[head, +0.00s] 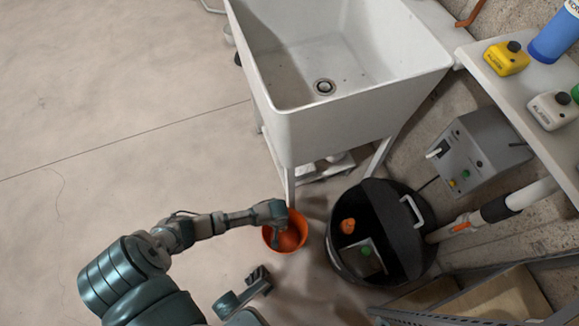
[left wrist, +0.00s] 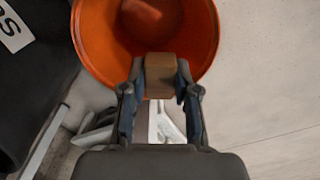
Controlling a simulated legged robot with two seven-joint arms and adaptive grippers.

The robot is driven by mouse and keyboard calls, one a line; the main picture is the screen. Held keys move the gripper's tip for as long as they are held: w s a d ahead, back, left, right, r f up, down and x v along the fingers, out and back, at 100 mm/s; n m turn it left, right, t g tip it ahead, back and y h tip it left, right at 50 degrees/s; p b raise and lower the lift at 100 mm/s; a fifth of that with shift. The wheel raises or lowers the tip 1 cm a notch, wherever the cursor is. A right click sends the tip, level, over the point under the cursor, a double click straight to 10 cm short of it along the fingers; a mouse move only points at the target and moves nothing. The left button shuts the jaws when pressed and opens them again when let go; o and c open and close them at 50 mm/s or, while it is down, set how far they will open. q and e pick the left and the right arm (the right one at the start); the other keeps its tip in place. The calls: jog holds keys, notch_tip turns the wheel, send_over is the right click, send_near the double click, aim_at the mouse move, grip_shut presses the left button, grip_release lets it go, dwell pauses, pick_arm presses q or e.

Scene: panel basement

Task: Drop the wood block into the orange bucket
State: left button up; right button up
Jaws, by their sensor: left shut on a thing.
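The orange bucket (head: 291,236) stands on the floor in front of the sink; it also fills the top of the left wrist view (left wrist: 200,35). My left gripper (head: 280,238) reaches over the bucket from the left, pointing down. In the left wrist view my left gripper (left wrist: 160,85) is shut on the wood block (left wrist: 160,76), a small brown block. The block shows against the bucket's near rim; its exact height above it is unclear. A reddish shape (left wrist: 143,10) shows inside the bucket. My right gripper (head: 258,276) seems to be the dark one low in the head view; its fingers are unclear.
A white utility sink (head: 370,110) stands behind the bucket. A black bin (head: 335,255) with a lid stands close to the bucket's right. The floor at left is clear.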

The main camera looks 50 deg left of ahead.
pick_arm(q)
jog(key=shift+w, duration=0.1)
jog(key=o, duration=0.9)
notch_tip(320, 180, up, 12)
dwell(0.3)
jog(key=shift+d, duration=0.1)
